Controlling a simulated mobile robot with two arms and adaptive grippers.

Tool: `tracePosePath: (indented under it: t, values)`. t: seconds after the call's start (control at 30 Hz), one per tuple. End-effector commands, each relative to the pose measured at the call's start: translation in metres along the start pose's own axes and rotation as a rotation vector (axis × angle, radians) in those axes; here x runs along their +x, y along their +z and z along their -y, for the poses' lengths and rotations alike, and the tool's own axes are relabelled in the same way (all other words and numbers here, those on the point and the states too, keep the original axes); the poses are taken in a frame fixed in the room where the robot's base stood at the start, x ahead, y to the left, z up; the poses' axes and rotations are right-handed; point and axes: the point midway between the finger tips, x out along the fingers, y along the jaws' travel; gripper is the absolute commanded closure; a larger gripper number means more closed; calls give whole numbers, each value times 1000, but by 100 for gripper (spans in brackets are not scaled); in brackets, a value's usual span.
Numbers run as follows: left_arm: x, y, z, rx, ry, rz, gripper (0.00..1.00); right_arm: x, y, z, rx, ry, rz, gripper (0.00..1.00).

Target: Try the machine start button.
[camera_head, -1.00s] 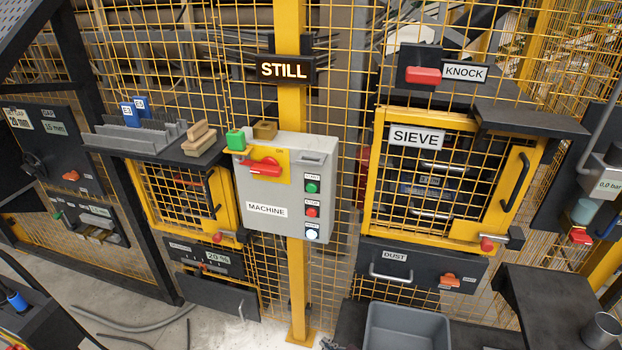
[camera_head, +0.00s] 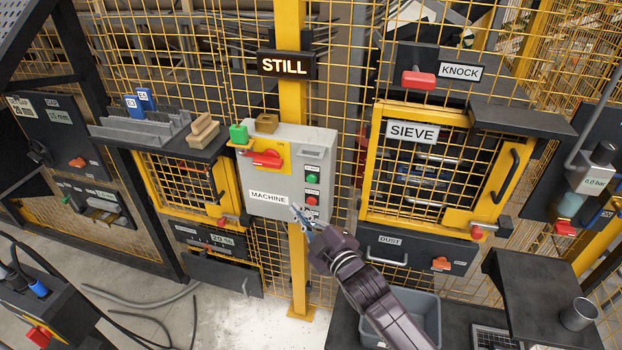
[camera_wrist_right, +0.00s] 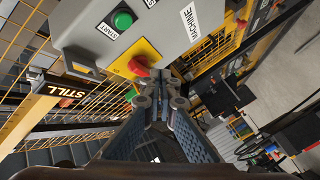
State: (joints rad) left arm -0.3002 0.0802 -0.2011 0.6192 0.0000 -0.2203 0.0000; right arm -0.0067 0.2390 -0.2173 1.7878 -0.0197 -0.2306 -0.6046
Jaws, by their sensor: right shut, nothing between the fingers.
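The grey MACHINE box (camera_head: 262,212) is mounted on the yellow post. Its green START button (camera_head: 312,180) is on the right side, above a red button (camera_head: 311,201). The START button also shows in the right wrist view (camera_wrist_right: 122,19). A red rotary switch (camera_head: 266,158) sits on a yellow plate at upper left of the box. My right gripper (camera_head: 296,209) is shut and empty, in front of the box's lower part, below and left of the START button in the picture. The box's lowest button is hidden behind it. My left gripper is not in view.
The STILL sign (camera_head: 285,65) is lit above the box.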

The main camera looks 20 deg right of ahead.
Motion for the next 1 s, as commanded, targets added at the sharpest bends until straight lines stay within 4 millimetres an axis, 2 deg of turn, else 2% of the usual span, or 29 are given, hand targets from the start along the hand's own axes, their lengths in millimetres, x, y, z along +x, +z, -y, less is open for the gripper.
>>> tracePosePath:
  t: [0.27,0.67,1.0]
  values:
    - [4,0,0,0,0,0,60,5,4,-3,-1,1,0,100]
    - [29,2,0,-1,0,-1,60,42,33,-28,-2,0,1,100]
    - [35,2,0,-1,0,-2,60,60,45,-43,1,-1,0,100]
